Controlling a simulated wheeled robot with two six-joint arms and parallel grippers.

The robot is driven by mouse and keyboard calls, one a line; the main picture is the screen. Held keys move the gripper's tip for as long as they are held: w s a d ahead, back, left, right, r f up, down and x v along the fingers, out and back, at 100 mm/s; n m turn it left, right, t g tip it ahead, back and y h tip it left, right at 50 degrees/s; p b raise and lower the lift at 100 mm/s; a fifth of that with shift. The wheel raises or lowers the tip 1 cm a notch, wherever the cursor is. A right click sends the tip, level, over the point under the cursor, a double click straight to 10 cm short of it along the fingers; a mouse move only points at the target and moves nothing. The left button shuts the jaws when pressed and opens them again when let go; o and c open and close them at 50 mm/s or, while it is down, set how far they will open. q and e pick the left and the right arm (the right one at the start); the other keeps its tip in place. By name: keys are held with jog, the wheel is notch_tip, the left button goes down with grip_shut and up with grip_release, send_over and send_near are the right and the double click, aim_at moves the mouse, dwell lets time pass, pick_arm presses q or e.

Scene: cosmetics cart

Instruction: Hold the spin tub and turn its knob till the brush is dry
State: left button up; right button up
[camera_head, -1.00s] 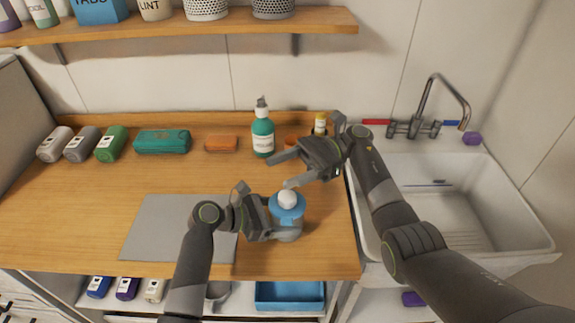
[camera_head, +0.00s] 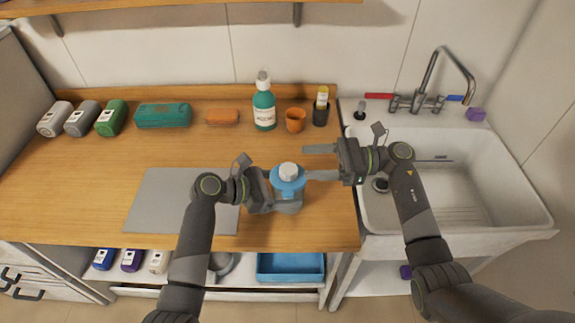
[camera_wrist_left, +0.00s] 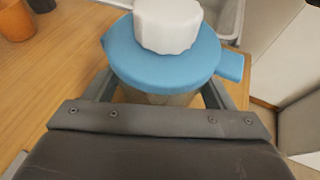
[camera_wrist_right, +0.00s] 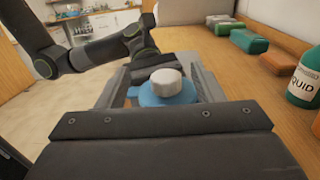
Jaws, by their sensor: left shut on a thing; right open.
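The spin tub (camera_head: 289,206) stands on the wooden counter, with a blue lid (camera_wrist_left: 165,62) and a white knob (camera_head: 289,170) on top. My left gripper (camera_head: 272,194) is shut on the tub's body from the left, below the lid; its fingers show either side of the tub in the left wrist view. My right gripper (camera_head: 318,163) is open and level, to the right of the tub. Its fingers point at the knob, which also shows between them in the right wrist view (camera_wrist_right: 166,82). I cannot tell whether they touch it. The brush is not visible; the tub's inside is hidden.
A teal bottle (camera_head: 264,105), an orange cup (camera_head: 295,120) and a black holder with a yellow-capped bottle (camera_head: 320,108) stand behind the tub. A grey mat (camera_head: 165,200) lies to the left. The sink (camera_head: 465,190) is to the right, past the counter's edge.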

aim_at(287, 168)
jog(key=s+d+f+m+t, duration=0.3)
jog(key=d+t, duration=0.2)
jog(key=shift+t+h, duration=0.3)
jog(key=x, duration=1.2)
jog(key=shift+r, duration=0.1)
jog(key=c, duration=0.9)
jog(key=shift+c, duration=0.4)
